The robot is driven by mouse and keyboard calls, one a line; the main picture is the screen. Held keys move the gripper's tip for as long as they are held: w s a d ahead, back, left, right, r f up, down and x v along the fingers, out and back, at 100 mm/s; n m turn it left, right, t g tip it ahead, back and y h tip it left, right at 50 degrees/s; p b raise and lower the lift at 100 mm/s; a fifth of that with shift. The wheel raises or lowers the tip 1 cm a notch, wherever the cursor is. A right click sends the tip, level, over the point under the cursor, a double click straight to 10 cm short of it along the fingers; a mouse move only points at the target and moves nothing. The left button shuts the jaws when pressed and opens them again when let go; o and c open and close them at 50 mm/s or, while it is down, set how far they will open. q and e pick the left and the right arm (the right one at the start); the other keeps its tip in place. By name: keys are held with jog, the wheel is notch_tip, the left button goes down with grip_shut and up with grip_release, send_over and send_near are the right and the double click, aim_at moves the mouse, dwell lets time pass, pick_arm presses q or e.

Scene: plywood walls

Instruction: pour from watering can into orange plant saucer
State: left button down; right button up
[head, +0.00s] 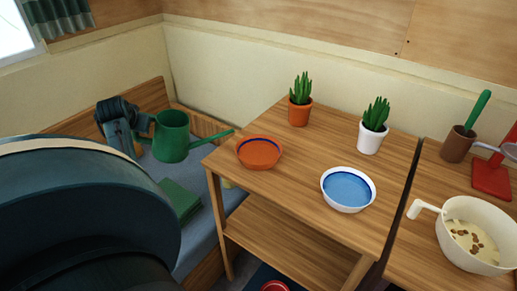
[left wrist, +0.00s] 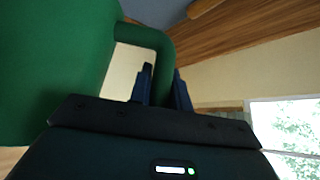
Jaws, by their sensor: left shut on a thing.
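The green watering can (head: 172,138) is off to the left of the wooden table, held above the grey-blue bed. It looks roughly upright, its spout pointing right toward the table. My left gripper (head: 143,125) is shut on its handle. In the left wrist view the fingers (left wrist: 164,90) close on the green handle (left wrist: 158,40) beside the can body (left wrist: 55,70). The orange plant saucer (head: 260,154) sits on the table's left part, with a dark blue band inside its rim. The spout tip is just left of the saucer, apart from it. My right gripper is not in view.
On the table (head: 290,185) stand a blue-and-white bowl (head: 348,189), a plant in an orange pot (head: 299,112) and one in a white pot (head: 371,138). A second table at right holds a white pot (head: 471,238) and a red stand (head: 490,178). A green book (head: 178,200) lies on the bed.

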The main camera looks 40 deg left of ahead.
pick_arm(q)
jog(key=shift+w+d+r, duration=0.1)
jog(key=shift+r, duration=0.15)
jog(key=shift+w+d+r+y, duration=0.1)
jog(key=shift+r+y, duration=0.05)
jog(key=shift+y, duration=0.15)
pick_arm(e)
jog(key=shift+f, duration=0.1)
pick_arm(q)
jog(key=shift+w+d+r+g+b, duration=0.25)
jog(key=shift+d+r+g+b, duration=0.05)
jog(key=shift+r+b, duration=0.1)
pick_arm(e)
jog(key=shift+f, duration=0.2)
pick_arm(q)
jog(key=shift+w+d+r+m+y+b, duration=0.3)
jog(key=shift+w+d+r+m, duration=0.05)
jog(key=shift+d+r+m, duration=0.05)
jog(key=shift+g, duration=0.3)
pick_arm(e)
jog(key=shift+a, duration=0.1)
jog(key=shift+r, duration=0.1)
pick_arm(q)
jog(key=shift+w+d+r, duration=0.2)
jog(key=shift+r, duration=0.05)
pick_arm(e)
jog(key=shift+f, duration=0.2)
